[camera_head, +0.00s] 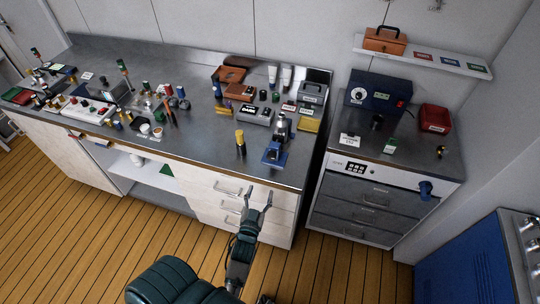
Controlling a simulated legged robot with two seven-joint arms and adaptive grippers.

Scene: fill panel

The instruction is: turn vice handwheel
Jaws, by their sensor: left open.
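A small blue device (274,153) that looks like the vice sits at the front edge of the grey bench, with a metal upright part (281,126) just behind it. A handwheel cannot be made out clearly at this size. My right gripper is not in view.
The grey bench (205,142) carries many small tools and boxes, with a black-and-yellow cylinder (240,140) left of the blue device. The cabinet (365,220) stands to the right, with a dark blue box on top (380,92). The wooden floor (330,275) is clear in front.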

